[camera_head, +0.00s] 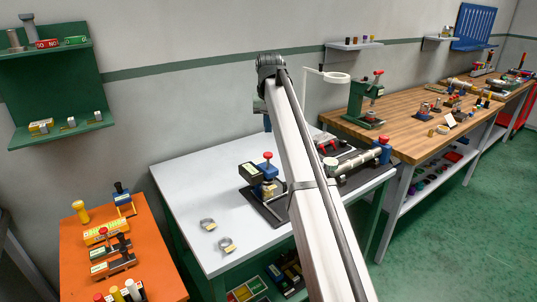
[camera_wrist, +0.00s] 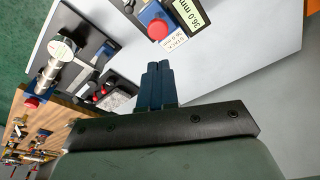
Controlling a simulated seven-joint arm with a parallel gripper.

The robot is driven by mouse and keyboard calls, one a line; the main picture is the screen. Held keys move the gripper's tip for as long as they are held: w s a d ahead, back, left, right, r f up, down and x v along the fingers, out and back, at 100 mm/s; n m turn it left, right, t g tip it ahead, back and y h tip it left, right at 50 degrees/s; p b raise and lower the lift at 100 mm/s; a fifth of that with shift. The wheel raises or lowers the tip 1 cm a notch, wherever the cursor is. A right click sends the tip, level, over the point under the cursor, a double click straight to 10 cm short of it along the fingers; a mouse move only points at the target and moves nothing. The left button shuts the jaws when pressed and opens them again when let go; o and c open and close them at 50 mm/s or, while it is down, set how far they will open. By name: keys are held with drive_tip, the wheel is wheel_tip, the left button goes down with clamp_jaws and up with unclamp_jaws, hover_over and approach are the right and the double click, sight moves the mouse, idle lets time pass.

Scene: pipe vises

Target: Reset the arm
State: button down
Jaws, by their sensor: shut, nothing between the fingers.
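My arm reaches up and forward over the white table (camera_head: 190,180) in the head view, and bends at its dark elbow joint. My gripper shows in the wrist view, its two blue fingers (camera_wrist: 159,88) together with nothing between them. In the head view the gripper is mostly hidden behind my arm. The wrist view shows the fingers above the white tabletop (camera_wrist: 235,55), apart from everything there. A vise with a red knob (camera_head: 268,156) stands on a dark mat; it also shows in the wrist view (camera_wrist: 157,28) beyond the fingertips.
A second vise holds a metal pipe (camera_head: 352,160) at the table's right. Two ring clamps (camera_head: 226,245) lie at the front left. An orange table (camera_head: 75,250) and a wooden bench (camera_head: 400,130) flank it. A green shelf (camera_head: 60,135) hangs on the wall.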

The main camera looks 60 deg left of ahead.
drive_tip(key=shift+r, duration=0.4)
